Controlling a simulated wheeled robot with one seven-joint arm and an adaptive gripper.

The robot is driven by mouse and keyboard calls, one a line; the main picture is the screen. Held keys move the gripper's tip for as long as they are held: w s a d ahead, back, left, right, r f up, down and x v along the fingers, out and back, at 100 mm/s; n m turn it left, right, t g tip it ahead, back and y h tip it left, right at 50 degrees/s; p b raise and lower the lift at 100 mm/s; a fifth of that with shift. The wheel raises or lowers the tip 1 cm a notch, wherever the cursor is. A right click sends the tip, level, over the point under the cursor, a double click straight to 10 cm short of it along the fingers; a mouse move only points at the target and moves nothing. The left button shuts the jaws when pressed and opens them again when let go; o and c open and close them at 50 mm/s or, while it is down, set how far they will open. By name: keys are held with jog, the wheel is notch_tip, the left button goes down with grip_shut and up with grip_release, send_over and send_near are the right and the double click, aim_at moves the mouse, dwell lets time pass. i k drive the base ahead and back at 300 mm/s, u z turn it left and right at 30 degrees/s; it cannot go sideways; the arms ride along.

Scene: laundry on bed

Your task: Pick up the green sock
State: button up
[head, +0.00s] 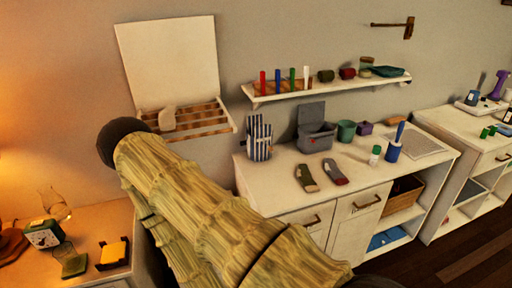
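I cannot make out a green sock with certainty. Two small, elongated, sock-like items lie side by side on the white cabinet top. The left item (306,178) is dark and olive-grey with a brownish end. The right item (334,173) is grey with a red end. A folded dark green thing (387,71) lies at the right end of the wall shelf; it is too small to identify. My arm, with a yellow-green ribbed surface, crosses the middle and hides the cabinet's left part. My gripper is not in view.
The white cabinet (270,200) bears a striped container (259,140), a grey open-lidded box (316,137), a green cup (346,131) and a blue cup (393,151). A wooden table (112,222) stands lower left; another white cabinet (452,130) stands right.

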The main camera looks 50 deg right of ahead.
aim_at(303, 174)
jog(key=u, duration=0.3)
jog(key=i, duration=1.15)
jog(key=z, duration=3.05)
jog(key=i, duration=1)
